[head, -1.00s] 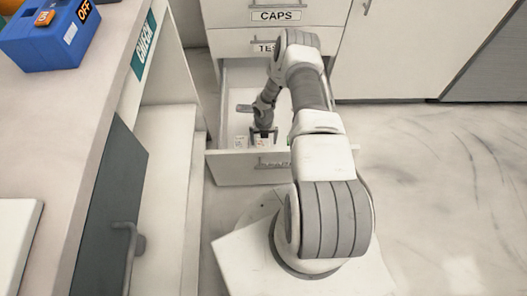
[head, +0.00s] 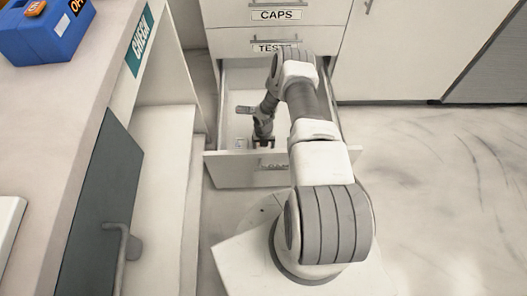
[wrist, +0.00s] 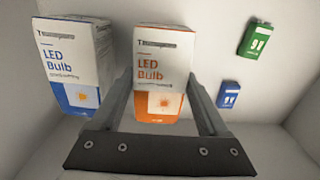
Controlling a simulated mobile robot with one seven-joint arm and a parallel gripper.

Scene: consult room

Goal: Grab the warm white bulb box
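An orange-and-white LED bulb box (wrist: 163,60) stands in the open drawer, in the middle of the wrist view. Its small print is too blurred to read. A blue-and-white LED bulb box (wrist: 72,65) stands close to its left. My gripper (wrist: 160,78) has its two fingers spread, one on each side of the orange box. The left finger is in the gap between the two boxes. The fingers look close to the box sides, with no clear grip on it. In the head view my gripper (head: 263,138) is low inside the drawer, and the boxes are small and partly hidden.
The open drawer (head: 232,170) has a front panel nearest me and walls around my gripper. A green battery-like pack (wrist: 255,37) and a blue one (wrist: 228,94) lie to the right inside it. A counter with a blue case (head: 48,38) is on the left. Floor at right is clear.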

